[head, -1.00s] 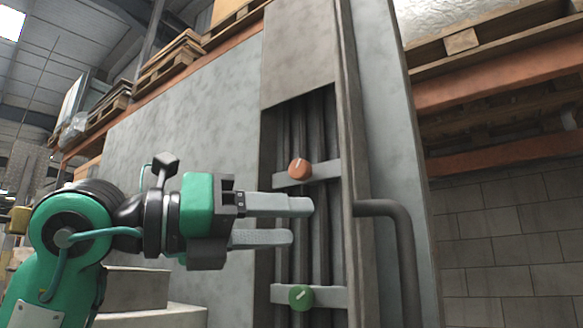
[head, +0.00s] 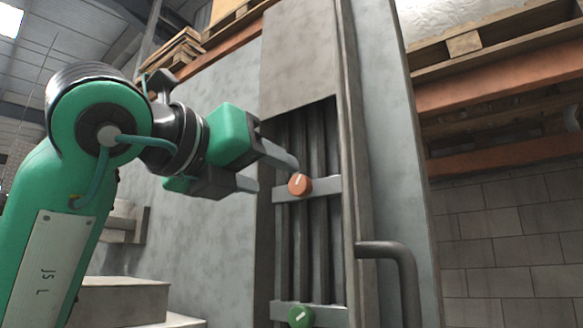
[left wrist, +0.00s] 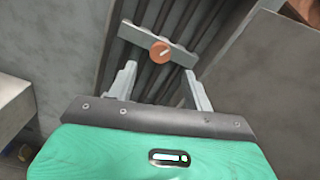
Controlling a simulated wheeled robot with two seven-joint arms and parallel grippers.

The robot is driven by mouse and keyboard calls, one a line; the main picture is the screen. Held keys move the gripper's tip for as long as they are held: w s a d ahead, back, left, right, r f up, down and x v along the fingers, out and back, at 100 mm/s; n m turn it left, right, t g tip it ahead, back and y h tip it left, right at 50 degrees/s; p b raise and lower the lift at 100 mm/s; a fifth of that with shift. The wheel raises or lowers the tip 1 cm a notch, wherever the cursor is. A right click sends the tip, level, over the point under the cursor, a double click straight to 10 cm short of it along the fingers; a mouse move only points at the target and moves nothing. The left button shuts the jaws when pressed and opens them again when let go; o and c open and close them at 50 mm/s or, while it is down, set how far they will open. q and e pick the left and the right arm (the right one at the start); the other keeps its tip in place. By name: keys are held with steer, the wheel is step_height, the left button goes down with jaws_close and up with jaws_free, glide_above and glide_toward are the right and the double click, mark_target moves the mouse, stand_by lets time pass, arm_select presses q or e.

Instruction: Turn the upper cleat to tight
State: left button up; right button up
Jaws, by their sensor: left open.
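The upper cleat is a grey bar (head: 322,187) across dark vertical tubes, with an orange knob (head: 299,184) bearing a pale line that leans slightly right of upright. The lower cleat has a green knob (head: 300,316) on a similar bar near the bottom edge. My left gripper (head: 277,174) is open, with its fingers just left of the orange knob. In the left wrist view the orange knob (left wrist: 160,52) lies ahead of and between the spread fingers (left wrist: 158,88), apart from both. My right gripper is not in view.
The tubes stand in a recess framed by grey wall panels. A bent dark pipe (head: 392,253) juts out on the right. Grey steps (head: 115,295) stand at lower left. Pallets on orange racking (head: 500,92) are behind.

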mark_target(297, 186)
arm_select(q)
steer(key=p+x, duration=0.2)
steer(key=x, duration=0.3)
steer(key=shift+r, duration=0.15)
steer(key=shift+x, duration=0.75)
steer(key=shift+f, duration=0.2)
steer(key=c, duration=1)
